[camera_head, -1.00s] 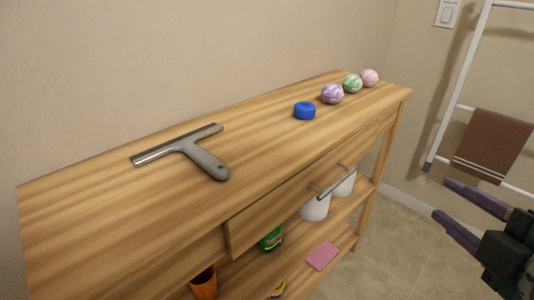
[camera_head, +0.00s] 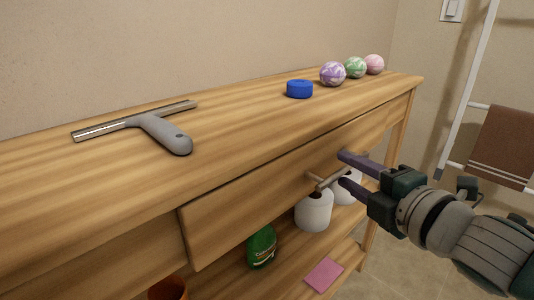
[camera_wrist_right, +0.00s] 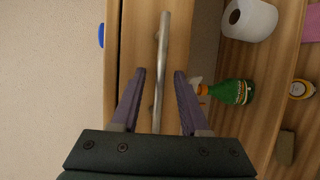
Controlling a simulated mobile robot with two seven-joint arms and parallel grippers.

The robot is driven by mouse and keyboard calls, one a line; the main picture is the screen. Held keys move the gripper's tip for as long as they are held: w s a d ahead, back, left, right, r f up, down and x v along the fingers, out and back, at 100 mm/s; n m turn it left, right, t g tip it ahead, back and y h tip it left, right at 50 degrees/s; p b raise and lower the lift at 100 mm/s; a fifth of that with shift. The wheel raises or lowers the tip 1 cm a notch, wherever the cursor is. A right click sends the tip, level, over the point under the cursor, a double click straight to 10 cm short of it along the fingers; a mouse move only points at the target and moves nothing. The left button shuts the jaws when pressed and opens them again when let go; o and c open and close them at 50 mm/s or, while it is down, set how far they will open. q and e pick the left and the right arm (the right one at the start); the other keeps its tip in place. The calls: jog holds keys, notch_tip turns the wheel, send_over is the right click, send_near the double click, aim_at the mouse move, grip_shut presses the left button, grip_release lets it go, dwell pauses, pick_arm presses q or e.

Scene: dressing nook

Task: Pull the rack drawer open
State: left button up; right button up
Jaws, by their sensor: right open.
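The wooden rack drawer (camera_head: 250,205) is in the front of the rack, below its top. Its left end stands slightly proud of the frame beside it. Its metal bar handle (camera_head: 328,179) is on the drawer's right part. My right gripper (camera_head: 343,169) is open at the handle, with purple fingers. In the right wrist view the handle (camera_wrist_right: 162,60) runs between the spread fingers (camera_wrist_right: 160,73), with a gap on both sides. My left gripper is out of view.
On the rack top (camera_head: 240,130) lie a squeegee (camera_head: 160,131), a blue round item (camera_head: 299,89) and several marbled balls (camera_head: 332,74). The shelf below holds white rolls (camera_head: 313,212) and a green bottle (camera_head: 261,247). A towel ladder (camera_head: 462,100) leans at right.

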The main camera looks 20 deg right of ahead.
jog(key=shift+w+f, duration=0.2)
jog(key=shift+w, duration=0.7)
jog(key=shift+c, duration=0.3)
grip_shut()
dwell(0.5)
